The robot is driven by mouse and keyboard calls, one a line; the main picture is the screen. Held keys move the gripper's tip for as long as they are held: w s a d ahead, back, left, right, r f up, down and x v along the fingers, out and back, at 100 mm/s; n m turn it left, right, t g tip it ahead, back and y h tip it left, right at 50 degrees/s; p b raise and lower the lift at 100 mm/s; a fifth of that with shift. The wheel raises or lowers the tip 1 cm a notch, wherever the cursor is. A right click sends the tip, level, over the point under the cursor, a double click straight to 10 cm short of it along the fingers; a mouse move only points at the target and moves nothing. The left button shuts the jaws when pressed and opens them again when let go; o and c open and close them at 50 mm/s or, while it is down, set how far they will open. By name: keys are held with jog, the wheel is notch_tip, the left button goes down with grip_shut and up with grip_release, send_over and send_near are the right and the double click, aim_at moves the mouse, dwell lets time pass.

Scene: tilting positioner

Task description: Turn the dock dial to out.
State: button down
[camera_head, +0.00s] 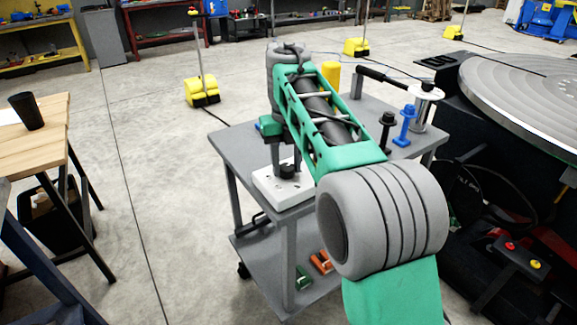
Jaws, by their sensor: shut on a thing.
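A white dock block (265,186) sits on the near left part of the grey cart's top. A dark dial (287,172) stands on the block. My gripper (286,163) points down at the dial from above, and its grey fingers are shut on it. The green link of my arm covers the right side of the block and part of the gripper. Any marks for the dial's positions are too small or hidden, so I cannot tell which way it is set.
On the grey cart (232,138) stand a yellow cylinder (331,73), a black peg (386,130), a blue peg (405,125) and a silver canister (425,108). A large round turntable (525,90) is close on the right. A wooden table (30,150) with a black cup is at left.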

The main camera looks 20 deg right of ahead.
aim_at(287, 168)
jog(key=shift+s+a+f, duration=0.1)
jog(key=c, duration=1.1)
grip_release()
jog(key=shift+a, duration=0.15)
jog(key=shift+o, duration=1)
jog(key=shift+d, duration=0.2)
notch_tip(287, 168, up, 8)
jog(key=p, duration=0.7)
jog(key=shift+p, duration=0.3)
